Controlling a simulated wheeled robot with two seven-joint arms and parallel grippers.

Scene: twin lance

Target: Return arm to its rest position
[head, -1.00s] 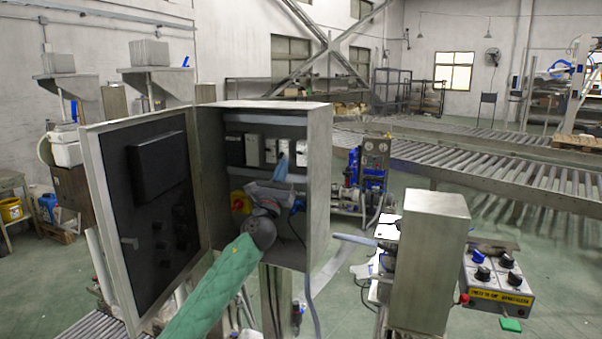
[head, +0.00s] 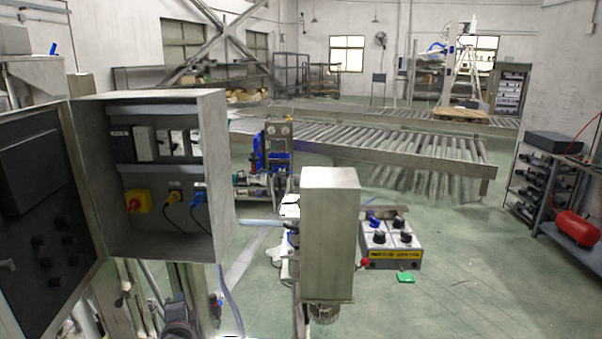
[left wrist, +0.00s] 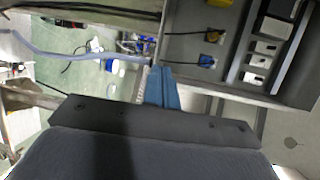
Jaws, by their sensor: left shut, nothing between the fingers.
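My left gripper (head: 179,304) is low at the bottom edge of the head view, in front of the post under the open control cabinet (head: 228,170). In the left wrist view its blue fingers (left wrist: 162,88) are together with nothing between them. They point towards the cabinet's edge and are outside its interior; whether they touch it I cannot tell. My left arm is mostly out of the head view. My right gripper is not in view.
The cabinet holds a red-yellow switch (head: 136,203), a yellow plug (head: 173,197) and a blue plug (head: 199,195). Its dark door (head: 40,200) stands open at left. A metal box (head: 330,235) and a control box with knobs (head: 391,247) stand right. Open floor lies beyond.

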